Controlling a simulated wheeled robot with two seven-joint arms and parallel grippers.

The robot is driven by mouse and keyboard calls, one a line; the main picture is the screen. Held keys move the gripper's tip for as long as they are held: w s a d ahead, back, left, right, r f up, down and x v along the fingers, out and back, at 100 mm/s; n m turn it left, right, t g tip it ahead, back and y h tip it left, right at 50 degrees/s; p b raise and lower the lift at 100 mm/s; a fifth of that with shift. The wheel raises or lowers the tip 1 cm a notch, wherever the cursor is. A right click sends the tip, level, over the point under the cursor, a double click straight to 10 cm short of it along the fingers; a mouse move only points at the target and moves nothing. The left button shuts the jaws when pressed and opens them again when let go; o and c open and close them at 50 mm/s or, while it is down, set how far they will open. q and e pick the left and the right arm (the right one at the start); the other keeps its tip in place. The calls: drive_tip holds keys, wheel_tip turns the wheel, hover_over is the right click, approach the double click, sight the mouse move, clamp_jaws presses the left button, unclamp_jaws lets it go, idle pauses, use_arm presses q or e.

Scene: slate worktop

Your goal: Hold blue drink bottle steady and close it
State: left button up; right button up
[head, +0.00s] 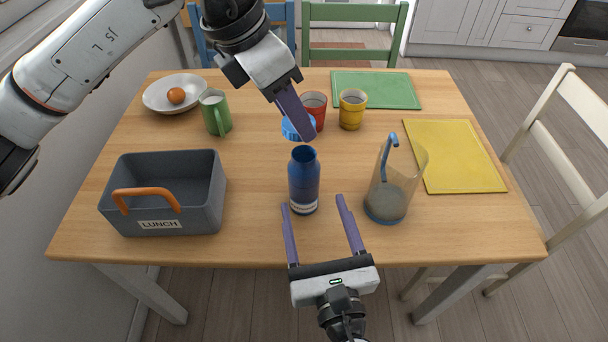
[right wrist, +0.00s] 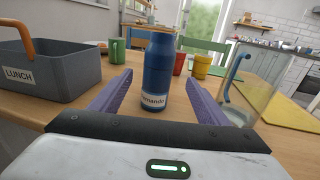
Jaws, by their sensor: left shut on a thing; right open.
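The blue drink bottle (head: 304,185) stands upright on the wooden table, its mouth open and uncovered. A label with writing shows on it in the right wrist view (right wrist: 157,75). A light blue ridged lid (head: 289,131) is held by my left gripper (head: 306,133), above and behind the bottle, clear of its mouth. One purple finger hides part of the lid. My right gripper (head: 312,203) is open and low at the front, pointing at the bottle. The bottle shows in the gap between its fingers; I cannot tell how far inside it is.
A grey lunch box (head: 205,210) with an orange handle stands left. A clear jug-like container (head: 392,190) with a blue base stands close right. A green mug (head: 215,112), red mug (head: 314,106), yellow mug (head: 352,109) and white bowl (head: 155,97) stand behind. Green (head: 375,88) and yellow boards (head: 452,155) lie right.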

sight(300, 162)
use_arm(q)
drive_tip(key=shift+w+d+r+n, duration=0.4)
drive_tip(key=shift+w+n, duration=0.1)
drive_tip(key=shift+n, duration=0.1)
use_arm(e)
drive_tip(key=shift+w+a+r, duration=0.2)
drive_tip(key=shift+w+r, duration=0.05)
drive_tip(key=shift+w, duration=0.05)
use_arm(q)
drive_tip(key=shift+s, duration=0.1)
use_arm(e)
drive_tip(key=shift+s, duration=0.1)
drive_tip(key=w, duration=0.4)
drive_tip(key=w+a, duration=0.1)
drive_tip(key=w, duration=0.3)
drive_tip(key=w+a, duration=0.1)
drive_tip(key=w, duration=0.3)
drive_tip(key=shift+a, duration=0.2)
drive_tip(key=shift+c, duration=0.4)
drive_tip(key=c, duration=1.5)
use_arm(q)
drive_tip(key=shift+f, duration=2.5)
use_arm(e)
drive_tip(key=shift+s, duration=0.1)
use_arm(q)
drive_tip(key=shift+f, duration=0.1)
